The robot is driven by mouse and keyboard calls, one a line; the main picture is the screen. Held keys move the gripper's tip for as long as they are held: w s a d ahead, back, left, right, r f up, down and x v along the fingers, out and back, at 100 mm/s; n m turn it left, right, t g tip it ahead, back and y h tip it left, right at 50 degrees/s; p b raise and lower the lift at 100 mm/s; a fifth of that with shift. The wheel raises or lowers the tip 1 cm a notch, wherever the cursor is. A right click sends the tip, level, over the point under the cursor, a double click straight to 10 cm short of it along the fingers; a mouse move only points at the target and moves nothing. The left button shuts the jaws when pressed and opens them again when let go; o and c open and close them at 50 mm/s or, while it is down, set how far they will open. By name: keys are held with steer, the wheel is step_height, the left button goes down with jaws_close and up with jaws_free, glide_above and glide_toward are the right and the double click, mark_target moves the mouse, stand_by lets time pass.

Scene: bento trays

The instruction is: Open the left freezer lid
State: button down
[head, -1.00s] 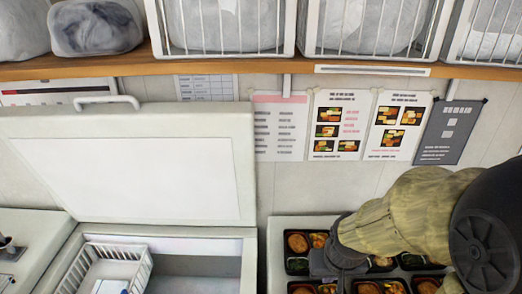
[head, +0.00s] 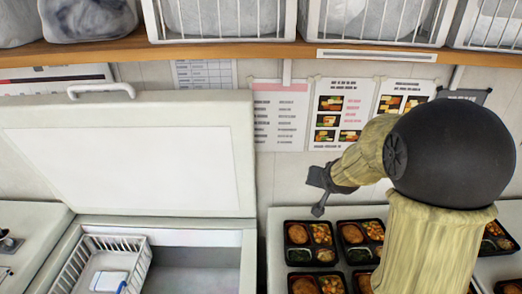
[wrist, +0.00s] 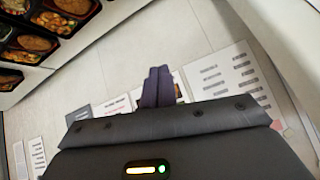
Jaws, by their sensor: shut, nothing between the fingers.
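The left freezer lid (head: 130,160) is a white panel that stands raised against the back wall in the head view, with its handle (head: 100,90) at the top edge. The freezer (head: 245,268) below it is open, and a white wire basket (head: 140,262) shows inside. My gripper (head: 317,212) is to the right of the lid, apart from it, in front of the wall and above the bento trays. In the wrist view my gripper's dark fingers (wrist: 158,70) are together with nothing between them.
Several black bento trays (head: 310,242) with food lie on the white surface (head: 275,250) at the lower right. Posters (head: 280,115) hang on the wall behind. A wooden shelf (head: 280,54) with wire baskets (head: 220,20) runs across the top.

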steer(key=w+a+r+t+y+b, duration=0.1)
steer(key=w+y, duration=0.3)
steer(key=w, duration=0.4)
steer(key=w+a+r+t+y+b, duration=0.1)
steer(key=w+a+t+y, duration=0.1)
steer(key=w, duration=0.6)
steer(key=w+a+r+t+y+b, duration=0.1)
steer(key=w+a+r+y, duration=0.1)
steer(key=w+y, duration=0.5)
steer(key=shift+w+a+t, duration=0.3)
steer(key=shift+w+a, duration=0.15)
steer(key=shift+a, duration=0.2)
steer(key=s+a+f+n+g+y, duration=0.1)
steer(key=s+a+f+g+y, duration=0.1)
steer(key=f+g+y, duration=0.3)
steer(key=s+g, duration=0.1)
steer(key=g, duration=0.1)
steer(key=shift+s+f+n+g+b, duration=0.2)
steer(key=shift+f+n+g+b, duration=0.1)
steer(key=shift+n+b, duration=0.1)
